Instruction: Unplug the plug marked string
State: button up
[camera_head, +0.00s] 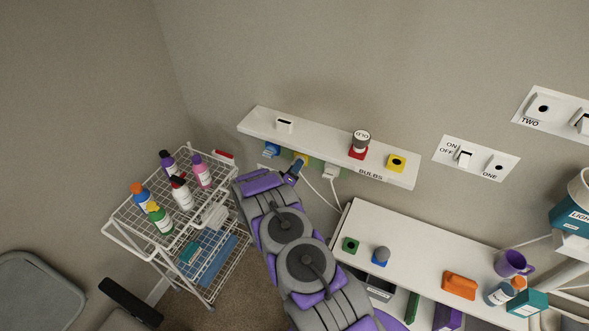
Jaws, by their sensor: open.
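No marking that reads "string" can be made out. A white plug (331,170) with a white cord hangs under the front edge of the white wall shelf (400,178), which reads "BULBS". My purple and grey arm reaches up from the bottom to this shelf. My gripper (294,169) is small and partly hidden by the arm. It is open, just below the shelf edge and left of the white plug. I cannot tell whether the gripper touches anything.
A white wire cart (121,231) with bottles stands left of my arm. A lower white table (410,247) at right holds coloured blocks, a purple mug (511,263) and an orange block (459,285). Switch panels (476,158) are on the wall. A white cord hangs behind my arm.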

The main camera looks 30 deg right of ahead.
jog(key=p+v, duration=0.1)
jog(key=v, duration=1.6)
jog(key=shift+a+p, duration=0.2)
jog(key=shift+p, duration=0.2)
jog(key=shift+f, duration=0.1)
